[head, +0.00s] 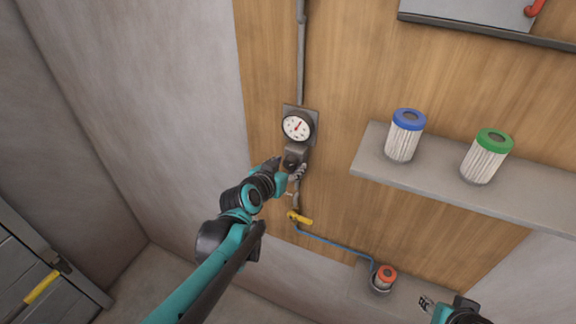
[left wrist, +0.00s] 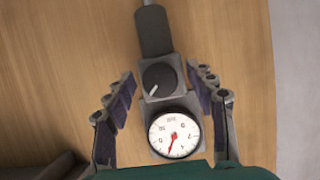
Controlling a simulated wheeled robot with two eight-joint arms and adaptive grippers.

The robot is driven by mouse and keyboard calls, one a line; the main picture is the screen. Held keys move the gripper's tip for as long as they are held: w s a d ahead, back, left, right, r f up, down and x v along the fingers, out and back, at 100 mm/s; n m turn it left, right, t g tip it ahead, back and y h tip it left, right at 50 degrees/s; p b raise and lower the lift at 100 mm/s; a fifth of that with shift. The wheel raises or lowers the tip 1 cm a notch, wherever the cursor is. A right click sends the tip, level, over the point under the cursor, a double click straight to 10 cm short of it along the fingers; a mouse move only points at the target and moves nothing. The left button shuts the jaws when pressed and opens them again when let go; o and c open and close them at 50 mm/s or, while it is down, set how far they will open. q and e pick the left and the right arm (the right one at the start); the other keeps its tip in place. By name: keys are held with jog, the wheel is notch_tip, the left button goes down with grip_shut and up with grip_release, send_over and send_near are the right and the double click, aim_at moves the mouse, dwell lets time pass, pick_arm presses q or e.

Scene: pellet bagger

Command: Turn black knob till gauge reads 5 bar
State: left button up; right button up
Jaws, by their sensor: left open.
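The black knob (left wrist: 158,80) with a white mark sits on a grey block, just below the gauge in the head view. The round white gauge (head: 297,126) has a red needle pointing up and slightly right; its numbers are too small to read. The gauge shows upside down in the left wrist view (left wrist: 174,134). My left gripper (head: 288,172) is open at the knob, with one finger on each side and gaps between fingers and knob. In the head view it partly hides the knob. My right gripper (head: 426,303) is at the bottom right, its jaws unclear.
A yellow valve handle (head: 299,217) and a blue hose (head: 335,242) are below the knob. A grey shelf (head: 455,195) to the right carries a blue-topped filter (head: 404,137) and a green-topped filter (head: 485,158). An orange-topped filter (head: 384,277) stands low down.

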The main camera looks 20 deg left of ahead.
pick_arm(q)
jog(key=shift+c, duration=0.3)
jog(key=c, duration=1.1)
jog(key=shift+n, duration=0.3)
jog(key=shift+a+n+h+b, duration=0.15)
jog(key=shift+n+h+b, duration=0.55)
jog(key=shift+n+b, duration=0.1)
jog(key=shift+n+h+b, duration=0.55)
jog(key=shift+n+h, duration=0.05)
jog(key=shift+n, duration=0.2)
jog(key=o, duration=1.2)
jog(key=shift+c, duration=0.2)
